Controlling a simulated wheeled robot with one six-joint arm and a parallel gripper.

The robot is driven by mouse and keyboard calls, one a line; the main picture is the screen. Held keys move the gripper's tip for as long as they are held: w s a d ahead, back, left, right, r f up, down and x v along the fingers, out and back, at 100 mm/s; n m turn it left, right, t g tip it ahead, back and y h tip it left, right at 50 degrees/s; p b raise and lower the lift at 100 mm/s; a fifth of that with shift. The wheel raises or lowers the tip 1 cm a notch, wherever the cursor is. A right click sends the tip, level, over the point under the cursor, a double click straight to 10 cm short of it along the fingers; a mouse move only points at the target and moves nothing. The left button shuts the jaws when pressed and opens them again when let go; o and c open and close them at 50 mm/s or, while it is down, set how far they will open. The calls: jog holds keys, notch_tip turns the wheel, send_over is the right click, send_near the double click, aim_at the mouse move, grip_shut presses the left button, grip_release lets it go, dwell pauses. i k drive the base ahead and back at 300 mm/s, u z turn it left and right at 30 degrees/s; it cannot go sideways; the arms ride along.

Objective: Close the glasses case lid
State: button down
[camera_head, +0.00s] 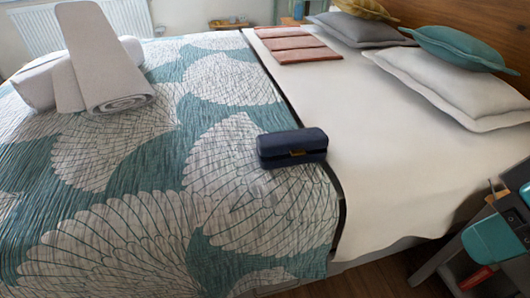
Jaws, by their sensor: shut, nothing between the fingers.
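I cannot tell from this view whether a thin gap is left at the seam. My gripper is not in view.
The bed has a teal and white leaf-patterned spread (110,220) and a white sheet (370,150). Rolled towels (105,80) lie at the left, folded pink cloths (297,45) at the back, pillows (450,85) at the right. A teal object (490,238) is at the lower right.

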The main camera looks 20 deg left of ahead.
aim_at(296, 141)
jog(key=u, duration=0.25)
jog(key=k, duration=0.4)
jog(key=u, duration=1)
jog(key=i, duration=0.75)
jog(key=z, duration=0.2)
